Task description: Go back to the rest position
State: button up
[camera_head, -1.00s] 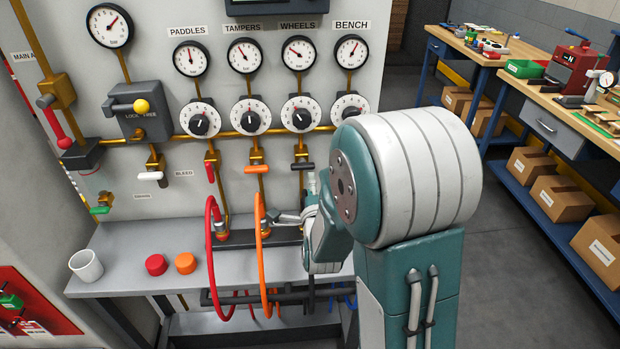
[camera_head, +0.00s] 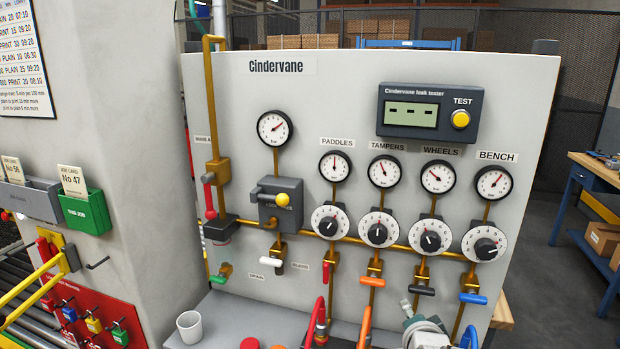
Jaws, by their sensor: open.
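My gripper (camera_head: 406,306) shows only in part at the bottom edge, small and in front of the panel below the WHEELS valve. It is open, with nothing seen in it. A teal and white part of my arm (camera_head: 430,336) is just below and to its right, cut off by the frame. An orange hose (camera_head: 365,324) stands to its left and a red hose (camera_head: 318,318) further left. A blue handle (camera_head: 473,299) is to its right. The arm's lower part is out of frame.
The grey Cindervane panel (camera_head: 330,90) carries gauges, dials and a leak tester (camera_head: 430,111) showing dashes. A white cup (camera_head: 189,326) and a red cap (camera_head: 249,344) are on the bench at bottom left. Green (camera_head: 84,212) and grey card holders hang at left. Open floor (camera_head: 560,270) shows at right.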

jog(key=s+a+r+n+g, duration=0.1)
jog(key=s+n+g, duration=0.1)
jog(key=s+n, duration=0.2)
jog(key=s+a+r+n+g+y, duration=0.1)
jog(key=s+n, duration=0.4)
jog(key=s, duration=0.5)
jog(key=s+a+r+n+g, duration=0.2)
jog(key=s+n+g, duration=0.2)
jog(key=s, duration=0.4)
jog(key=shift+a+n+g+y, duration=0.3)
jog(key=shift+a+y, duration=0.1)
grip_shut()
dwell(0.3)
